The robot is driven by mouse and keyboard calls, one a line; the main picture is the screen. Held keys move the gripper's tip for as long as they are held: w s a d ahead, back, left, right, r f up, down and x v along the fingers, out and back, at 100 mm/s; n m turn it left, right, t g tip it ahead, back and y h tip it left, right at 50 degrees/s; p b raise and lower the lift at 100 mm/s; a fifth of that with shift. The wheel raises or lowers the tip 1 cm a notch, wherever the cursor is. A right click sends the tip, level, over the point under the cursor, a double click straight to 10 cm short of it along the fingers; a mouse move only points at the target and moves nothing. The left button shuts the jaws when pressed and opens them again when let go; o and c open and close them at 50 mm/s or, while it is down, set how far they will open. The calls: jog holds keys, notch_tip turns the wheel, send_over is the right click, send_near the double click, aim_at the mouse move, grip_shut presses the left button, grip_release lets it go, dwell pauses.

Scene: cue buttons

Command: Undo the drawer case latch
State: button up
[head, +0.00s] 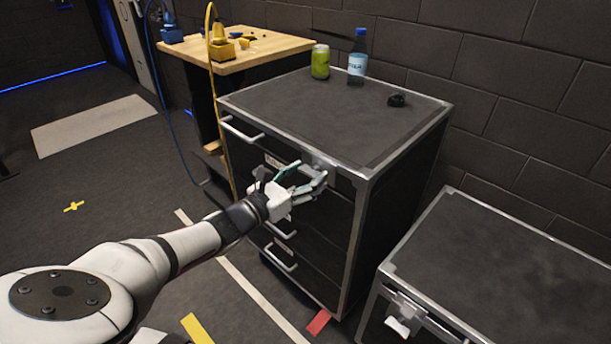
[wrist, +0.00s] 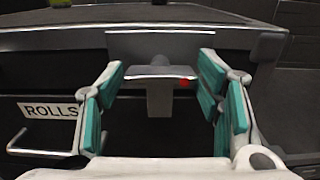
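The drawer case (head: 300,115) is a black cabinet with silver edges and several drawers. Its latch (head: 322,163) is at the top of the front, towards the right. In the wrist view the latch (wrist: 155,90) is a grey T-shaped handle below a plate, with its crossbar level and a red dot near its right end. My gripper (head: 306,178) is at the case front beside the latch, partly hiding it. In the wrist view my gripper (wrist: 160,68) is open, with one teal-padded finger on each side of the latch. I see gaps beside the crossbar; contact is not visible.
A green can (head: 320,62), a blue-capped bottle (head: 357,58) and a small black object (head: 397,100) stand on the case. A lower case (head: 500,270) with its own latch (head: 402,310) is at right. A wooden table (head: 270,45) with cables stands behind left.

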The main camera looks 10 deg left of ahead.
jog(key=c, duration=0.5)
jog(key=shift+m, duration=0.3)
jog(key=m+p, duration=0.2)
jog(key=shift+m, duration=0.3)
jog(key=m+p, duration=0.1)
jog(key=m, duration=0.3)
jog(key=shift+m+p, duration=0.3)
jog(key=shift+p, duration=0.1)
jog(key=m+p, duration=0.1)
jog(key=m, duration=0.4)
jog(key=shift+f+m+p, duration=0.1)
jog(key=shift+m+p, duration=0.65)
jog(key=shift+m, duration=1.75)
